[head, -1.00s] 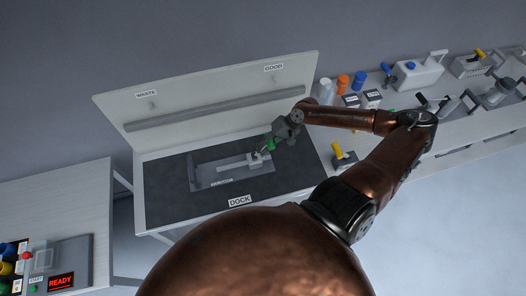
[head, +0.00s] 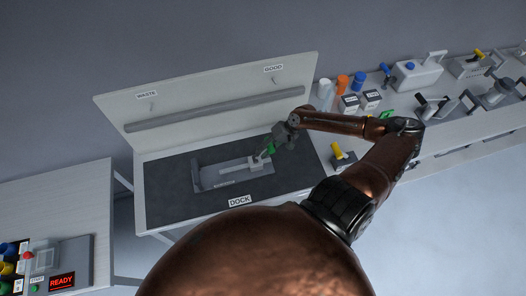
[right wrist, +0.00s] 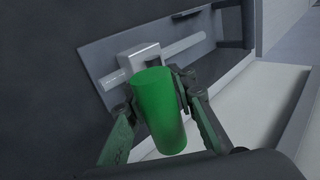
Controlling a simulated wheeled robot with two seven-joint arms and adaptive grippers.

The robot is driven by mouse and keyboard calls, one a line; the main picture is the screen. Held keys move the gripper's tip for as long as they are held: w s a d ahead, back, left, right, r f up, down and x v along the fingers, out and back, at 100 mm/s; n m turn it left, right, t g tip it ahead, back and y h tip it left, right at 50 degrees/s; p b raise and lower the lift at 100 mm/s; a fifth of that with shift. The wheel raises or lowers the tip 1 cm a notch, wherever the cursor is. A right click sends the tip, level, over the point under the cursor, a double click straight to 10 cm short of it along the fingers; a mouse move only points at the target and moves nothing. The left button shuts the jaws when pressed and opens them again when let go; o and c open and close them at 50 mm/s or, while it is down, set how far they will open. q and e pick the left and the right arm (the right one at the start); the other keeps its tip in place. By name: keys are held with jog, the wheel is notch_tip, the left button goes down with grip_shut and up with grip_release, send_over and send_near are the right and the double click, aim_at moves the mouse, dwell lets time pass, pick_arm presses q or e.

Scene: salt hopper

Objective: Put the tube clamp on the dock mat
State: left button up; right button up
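The dock mat (head: 165,195) is the dark sheet labelled DOCK on the bench at the middle. The tube clamp (head: 228,169) is a grey plate with a pale bar, a sliding block and a green handle. It lies within the mat's outline in the head view; whether it touches the mat I cannot tell. My right gripper (head: 272,148) is over its right end. In the right wrist view the fingers (right wrist: 160,105) close on both sides of the green handle (right wrist: 158,112), with the block (right wrist: 139,61) behind it. My left gripper is not in view.
A pale board (head: 215,85) with WASTE and GOOD labels stands behind the mat. A shelf (head: 470,130) with bottles, labelled boxes and other tools is at the right. A side table (head: 60,195) with a READY panel (head: 61,281) is at the left.

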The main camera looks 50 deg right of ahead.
jog(key=shift+o, duration=1.3)
jog(key=v, duration=1.2)
jog(key=shift+r, duration=0.1)
